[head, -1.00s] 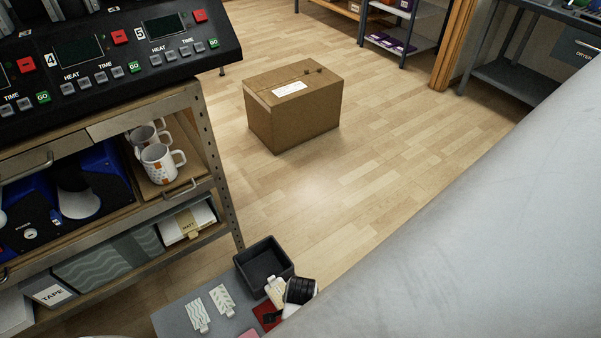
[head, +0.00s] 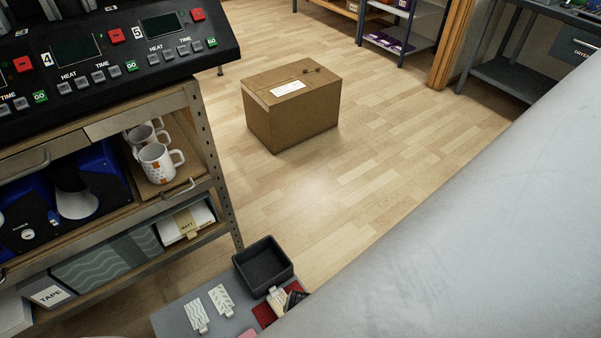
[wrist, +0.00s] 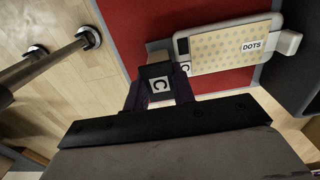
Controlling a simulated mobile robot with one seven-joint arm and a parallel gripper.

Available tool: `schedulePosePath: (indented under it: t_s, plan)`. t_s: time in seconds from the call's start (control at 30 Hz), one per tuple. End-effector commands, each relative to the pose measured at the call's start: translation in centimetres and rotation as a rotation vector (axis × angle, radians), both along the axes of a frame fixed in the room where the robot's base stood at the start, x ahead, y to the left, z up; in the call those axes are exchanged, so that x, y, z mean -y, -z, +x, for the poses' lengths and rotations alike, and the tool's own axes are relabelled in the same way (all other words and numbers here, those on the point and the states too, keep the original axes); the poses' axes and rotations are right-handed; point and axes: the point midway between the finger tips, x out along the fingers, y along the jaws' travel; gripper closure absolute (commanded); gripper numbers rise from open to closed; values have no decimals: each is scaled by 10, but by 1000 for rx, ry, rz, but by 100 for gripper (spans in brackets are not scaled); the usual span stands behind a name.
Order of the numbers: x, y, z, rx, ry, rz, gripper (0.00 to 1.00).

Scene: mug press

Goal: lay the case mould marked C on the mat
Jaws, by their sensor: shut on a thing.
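The case mould marked C is gripped by its dark block (wrist: 160,70), which bears a white C label. Its light case part (wrist: 181,58), with a small C at the corner, carries a cream dotted sheet (wrist: 225,46) labelled DOTS. My gripper (wrist: 159,94) is shut on the block. The mould is over the red mat (wrist: 120,20); I cannot tell whether it touches. In the head view the mould's pale end (head: 277,297) shows over the mat (head: 262,317), and my arm hides much of the rest.
A dark open bin (head: 262,262) stands beside the mat; its wall is close to the mould's right end in the wrist view. Two patterned pieces (head: 221,299) lie on the grey surface to the left. A cardboard box (head: 292,105) stands on the floor.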

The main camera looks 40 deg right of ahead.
Motion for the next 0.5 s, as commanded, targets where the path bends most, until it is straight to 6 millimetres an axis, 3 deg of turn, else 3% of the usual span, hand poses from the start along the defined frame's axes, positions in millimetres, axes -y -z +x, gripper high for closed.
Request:
schedulePosePath:
  t_s: [0.03, 0.2, 0.5]
  plan:
    - [0, 1, 0, 0, 0, 0, 72]
    - [0, 1, 0, 0, 0, 0, 53]
    - [0, -2, 0, 0, 0, 0, 53]
